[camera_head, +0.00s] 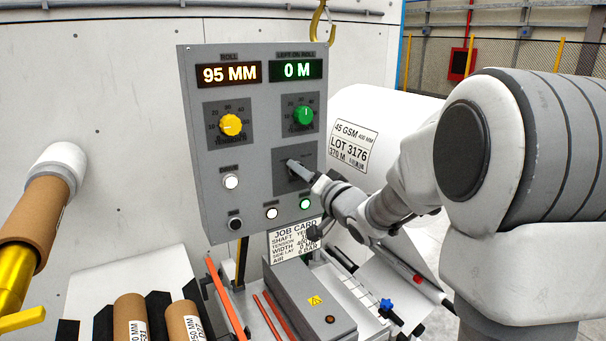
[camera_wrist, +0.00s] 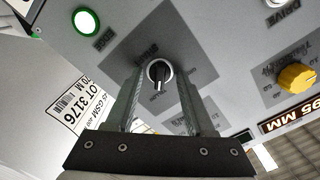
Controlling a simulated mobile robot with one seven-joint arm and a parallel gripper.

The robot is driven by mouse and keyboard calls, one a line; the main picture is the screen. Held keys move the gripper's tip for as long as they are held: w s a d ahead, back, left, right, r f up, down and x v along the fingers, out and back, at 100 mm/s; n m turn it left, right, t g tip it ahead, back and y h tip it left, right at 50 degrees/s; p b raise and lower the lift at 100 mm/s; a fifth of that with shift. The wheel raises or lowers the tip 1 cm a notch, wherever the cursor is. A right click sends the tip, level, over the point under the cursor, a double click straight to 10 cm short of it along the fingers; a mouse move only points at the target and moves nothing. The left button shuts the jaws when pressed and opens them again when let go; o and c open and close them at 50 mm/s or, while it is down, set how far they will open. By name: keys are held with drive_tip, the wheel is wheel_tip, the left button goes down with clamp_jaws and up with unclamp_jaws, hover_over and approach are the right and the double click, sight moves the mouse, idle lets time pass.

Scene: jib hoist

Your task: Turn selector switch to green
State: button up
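The selector switch (camera_wrist: 159,72) is a black knob with a pale pointer line and a silver ring, on a dark grey plate (camera_head: 282,184) of the control panel (camera_head: 215,190). In the wrist view it sits between the two fingers of my gripper (camera_wrist: 160,80), which are apart with a gap on each side. I cannot tell how deep the fingers reach. In the head view my gripper (camera_head: 304,172) is at the plate and hides most of the switch.
Above are a yellow knob (camera_head: 231,125), a green knob (camera_head: 303,116) and displays reading 95 MM and 0 M. White buttons (camera_head: 231,181) (camera_head: 271,213) and a black one (camera_head: 235,224) are nearby. A job card (camera_head: 294,240) and grey box (camera_head: 309,305) are below; a white roll (camera_head: 381,112) is behind.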

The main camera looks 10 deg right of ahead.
clamp_jaws()
drive_tip(key=shift+f, duration=0.1)
drive_tip(key=shift+a+n+b, duration=0.1)
drive_tip(key=shift+n+b, duration=7.15)
drive_tip(key=shift+n, duration=1.65)
drive_tip(key=shift+o, duration=1.3)
unclamp_jaws()
